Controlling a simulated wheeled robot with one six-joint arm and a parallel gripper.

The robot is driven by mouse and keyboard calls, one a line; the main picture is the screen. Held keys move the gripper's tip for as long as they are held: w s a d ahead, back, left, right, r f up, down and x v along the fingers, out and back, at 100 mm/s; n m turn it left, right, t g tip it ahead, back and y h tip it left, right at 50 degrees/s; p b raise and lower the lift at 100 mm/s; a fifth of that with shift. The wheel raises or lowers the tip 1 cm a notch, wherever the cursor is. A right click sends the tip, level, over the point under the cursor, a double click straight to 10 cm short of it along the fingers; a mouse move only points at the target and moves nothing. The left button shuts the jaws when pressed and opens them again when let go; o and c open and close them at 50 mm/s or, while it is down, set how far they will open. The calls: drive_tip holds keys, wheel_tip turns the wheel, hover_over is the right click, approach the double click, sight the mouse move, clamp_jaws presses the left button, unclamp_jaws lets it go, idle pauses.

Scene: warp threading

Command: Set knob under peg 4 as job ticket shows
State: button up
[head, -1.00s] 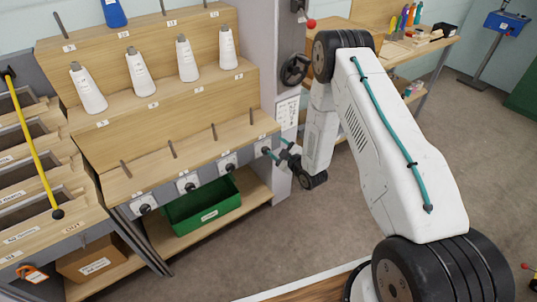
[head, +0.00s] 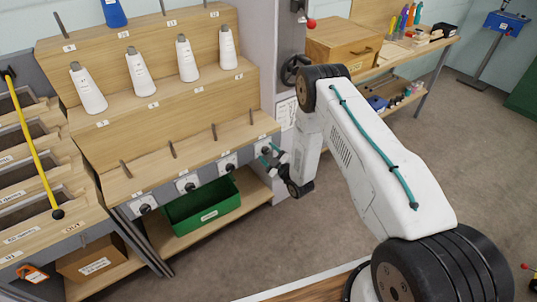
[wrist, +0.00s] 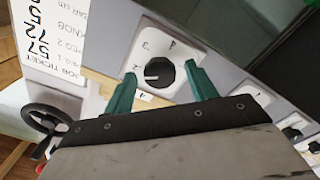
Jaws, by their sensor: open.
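The knob under peg 4 (wrist: 160,75) is black on a white dial plate (wrist: 152,48), with its white line pointing left in the wrist view. Small marks surround it; they are hard to read. My gripper (wrist: 161,71) is open, its teal fingers on either side of the knob; I cannot tell whether they touch it. In the head view my gripper (head: 271,154) is at the right end of the knob row and partly hides that knob.
Other knobs (head: 186,184) line the shelf front to the left. A green bin (head: 203,207) sits below them. Several bare pegs (head: 172,149) stand on the ledge above. A black handwheel (wrist: 47,122) is at left in the wrist view.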

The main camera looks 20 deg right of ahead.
drive_tip(key=c, duration=1)
